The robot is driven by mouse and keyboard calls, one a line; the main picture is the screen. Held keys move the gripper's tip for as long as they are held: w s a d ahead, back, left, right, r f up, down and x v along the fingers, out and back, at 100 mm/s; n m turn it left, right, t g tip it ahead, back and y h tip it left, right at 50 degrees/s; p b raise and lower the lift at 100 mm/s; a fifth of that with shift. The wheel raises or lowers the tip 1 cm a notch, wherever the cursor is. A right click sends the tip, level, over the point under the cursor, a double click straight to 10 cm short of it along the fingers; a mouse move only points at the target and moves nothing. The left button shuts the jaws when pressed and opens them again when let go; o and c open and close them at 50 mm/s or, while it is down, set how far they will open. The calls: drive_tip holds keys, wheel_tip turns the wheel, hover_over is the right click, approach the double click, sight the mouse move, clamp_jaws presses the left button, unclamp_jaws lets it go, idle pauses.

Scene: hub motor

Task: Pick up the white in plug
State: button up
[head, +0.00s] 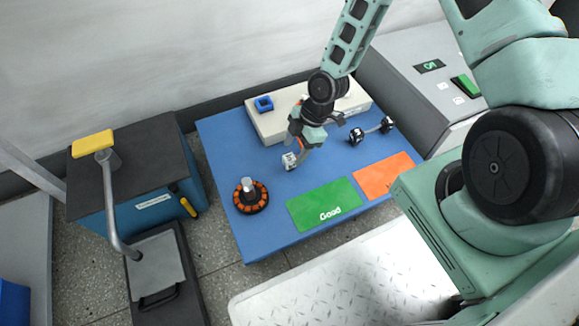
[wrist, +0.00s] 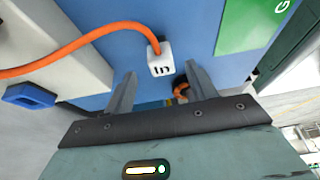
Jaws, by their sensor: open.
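The white plug (wrist: 160,62) is marked "In" and has an orange cable (wrist: 85,42) running from its back. In the head view the white plug (head: 289,161) is over the blue table, just below my gripper (head: 297,150). In the wrist view my gripper (wrist: 161,76) is open, one finger on each side of and short of the plug. The plug lies roughly between the fingertips, and I cannot tell whether they touch it.
On the blue table (head: 225,140) are a hub motor (head: 251,196), a green "Good" mat (head: 325,204), an orange mat (head: 384,177) and a dumbbell-shaped part (head: 372,131). A white box (head: 268,125) carrying a blue square ring (head: 264,104) stands behind. A grey machine (head: 410,85) stands right.

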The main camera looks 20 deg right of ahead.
sight(290, 157)
drive_tip(key=shift+b+x, duration=2.3)
drive_tip(key=shift+x, duration=0.85)
drive_tip(key=shift+s+r, duration=0.1)
drive_tip(key=c, duration=1.2)
drive_tip(key=shift+r, duration=0.15)
